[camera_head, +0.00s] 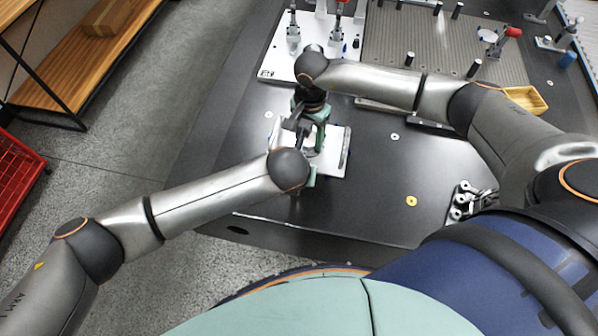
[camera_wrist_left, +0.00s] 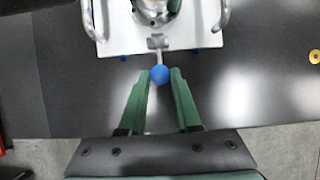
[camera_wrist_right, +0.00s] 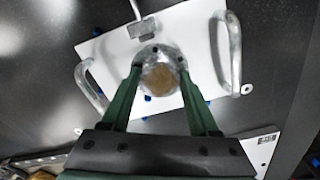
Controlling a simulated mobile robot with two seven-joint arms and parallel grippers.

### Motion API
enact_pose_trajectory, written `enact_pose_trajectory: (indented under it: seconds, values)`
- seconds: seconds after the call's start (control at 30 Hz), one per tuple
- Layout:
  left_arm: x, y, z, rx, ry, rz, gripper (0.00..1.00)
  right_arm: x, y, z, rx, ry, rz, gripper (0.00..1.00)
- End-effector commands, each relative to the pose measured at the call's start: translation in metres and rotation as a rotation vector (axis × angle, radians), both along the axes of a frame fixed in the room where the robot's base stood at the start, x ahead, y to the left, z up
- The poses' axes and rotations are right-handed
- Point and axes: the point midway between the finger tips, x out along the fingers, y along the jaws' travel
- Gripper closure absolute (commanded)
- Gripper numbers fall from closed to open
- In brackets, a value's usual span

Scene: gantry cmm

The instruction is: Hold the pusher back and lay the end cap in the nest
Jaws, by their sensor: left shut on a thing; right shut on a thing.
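The pusher's blue ball knob (camera_wrist_left: 159,74) is between the fingertips of my left gripper (camera_wrist_left: 160,72), which is shut on it. A thin metal rod runs from the knob to a small block on the white fixture plate (camera_wrist_left: 200,38). My right gripper (camera_wrist_right: 160,66) is shut on the round metal end cap (camera_wrist_right: 160,75), which has a brownish middle, over the centre of the same plate. The cap hides the nest beneath it, so I cannot tell whether it touches. In the head view both grippers meet at the white plate (camera_head: 337,165), and my right gripper (camera_head: 316,125) partly covers it.
Two curved metal handles (camera_wrist_right: 229,48) stand on either side of the plate. Behind it are another white plate with red-handled clamps (camera_head: 338,28) and a grey grid plate (camera_head: 430,45). A yellow tray (camera_head: 527,98) is at the right. The dark table's front is mostly clear.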

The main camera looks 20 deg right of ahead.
Motion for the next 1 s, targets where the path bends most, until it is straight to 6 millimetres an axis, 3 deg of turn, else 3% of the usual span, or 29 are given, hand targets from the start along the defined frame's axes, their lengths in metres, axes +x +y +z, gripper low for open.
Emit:
enact_pose_trajectory:
  seconds: [0.43,0.47,0.77,1.0]
  values:
    - [-0.0036,0.003,-0.0056,0.011,0.012,0.001,1.0,0.0001,-0.0001,-0.0072,0.0,0.001,0.0,1.0]
    - [-0.0036,0.003,-0.0056,0.011,0.012,0.001,1.0,0.0001,-0.0001,-0.0074,-0.001,0.0,0.0,0.38]
    - [-0.0036,0.0029,-0.0056,0.011,0.012,0.001,1.0,0.0001,-0.0001,-0.0072,0.0,0.0,0.0,0.04]
    - [-0.0035,0.0029,-0.0055,0.01,0.012,0.0,1.0,-0.0004,-0.0002,-0.0075,-0.001,0.002,0.0,0.04]
